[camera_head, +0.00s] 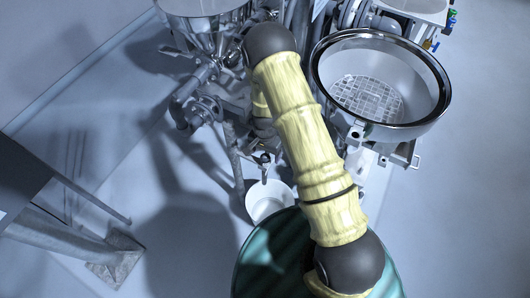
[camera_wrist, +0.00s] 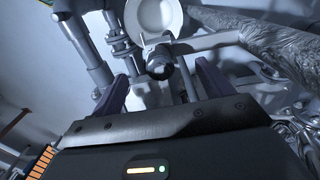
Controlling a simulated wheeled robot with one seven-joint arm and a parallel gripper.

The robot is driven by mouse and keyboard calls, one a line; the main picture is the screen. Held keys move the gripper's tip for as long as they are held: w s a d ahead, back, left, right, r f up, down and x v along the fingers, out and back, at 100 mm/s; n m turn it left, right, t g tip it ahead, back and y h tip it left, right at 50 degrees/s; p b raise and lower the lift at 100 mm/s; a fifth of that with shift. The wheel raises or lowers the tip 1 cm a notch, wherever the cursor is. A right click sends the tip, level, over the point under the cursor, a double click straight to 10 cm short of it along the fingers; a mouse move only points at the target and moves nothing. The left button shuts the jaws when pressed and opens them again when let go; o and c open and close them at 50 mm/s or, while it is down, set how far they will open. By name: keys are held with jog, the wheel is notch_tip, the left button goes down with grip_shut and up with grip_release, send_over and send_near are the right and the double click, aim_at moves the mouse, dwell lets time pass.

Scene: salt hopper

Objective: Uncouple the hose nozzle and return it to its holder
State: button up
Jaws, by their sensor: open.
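My gripper (camera_wrist: 163,75) is open in the wrist view, its two dark fingers spread apart. A short dark cylindrical fitting (camera_wrist: 159,62) shows in the gap between or just beyond the fingertips, and I cannot tell if they touch it. It joins a grey metal pipe (camera_wrist: 207,41) running to the right. I cannot tell whether this fitting is the hose nozzle or its coupling. A thick, rough grey hose or pipe (camera_wrist: 255,33) crosses the upper right. In the head view my arm covers the middle and mostly hides my gripper. I cannot make out the nozzle's holder.
A white bucket (camera_head: 268,199) stands below the pipework, beside a green drum (camera_head: 262,262). A steel hopper (camera_head: 200,12) is at the top, and a round sieve vessel (camera_head: 432,105) stands right of my arm. Dark furniture (camera_head: 20,160) is at the left. Floor at far right is clear.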

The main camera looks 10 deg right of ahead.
aim_at(265, 157)
jog(key=shift+r+p, duration=0.65)
jog(key=shift+r, duration=0.3)
notch_tip(265, 157, up, 17)
jog(key=shift+r, duration=0.2)
jog(key=shift+c, duration=0.2)
dwell(1.5)
